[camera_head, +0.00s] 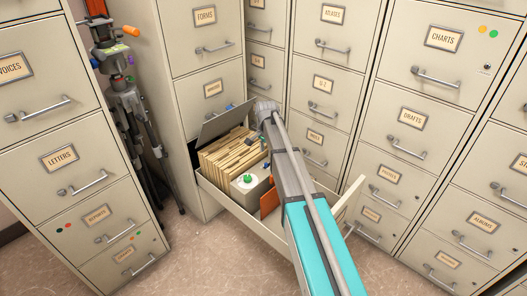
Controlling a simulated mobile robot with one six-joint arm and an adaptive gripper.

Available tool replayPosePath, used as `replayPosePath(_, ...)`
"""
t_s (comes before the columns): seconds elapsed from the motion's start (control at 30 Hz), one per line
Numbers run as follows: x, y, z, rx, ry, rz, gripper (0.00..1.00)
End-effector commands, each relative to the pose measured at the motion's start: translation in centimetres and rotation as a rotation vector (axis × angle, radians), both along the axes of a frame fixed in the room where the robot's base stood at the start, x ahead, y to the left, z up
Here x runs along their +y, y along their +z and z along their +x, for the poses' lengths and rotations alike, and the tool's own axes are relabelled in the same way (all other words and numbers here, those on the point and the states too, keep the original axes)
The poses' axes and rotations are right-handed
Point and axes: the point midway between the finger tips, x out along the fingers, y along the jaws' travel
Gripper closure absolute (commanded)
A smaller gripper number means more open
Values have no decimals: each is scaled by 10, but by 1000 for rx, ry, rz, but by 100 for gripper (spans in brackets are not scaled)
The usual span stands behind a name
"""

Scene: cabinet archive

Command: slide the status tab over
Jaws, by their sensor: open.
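An open drawer (240,210) full of tan folders (228,154) sticks out from the cabinet in the middle. No part in it can be told for sure as the status tab. A green round piece (247,178) sits on a pale block near the drawer's front, and small bluish and green bits show by the folders, too small to name. My gripper (264,108) is at the far end of my arm, above the drawer's back right. It is small, partly hidden by the arm, and shows nothing held; its fingertips are not clear.
An orange card (269,200) stands in the drawer beside my arm. A dark grey panel (222,122) tilts up at the drawer's back left. Closed cabinets, such as the one marked CHARTS (444,38), stand around. A dark tripod (128,100) stands left; floor shows in front.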

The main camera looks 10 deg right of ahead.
Motion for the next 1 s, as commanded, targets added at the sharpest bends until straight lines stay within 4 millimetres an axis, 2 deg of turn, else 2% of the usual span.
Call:
replayPosePath(0.8,-1,-71,0,0,0,0,54)
replayPosePath(0.87,-1,-65,0,0,0,0,54)
replayPosePath(1.0,-1,-66,0,0,-1,0,54)
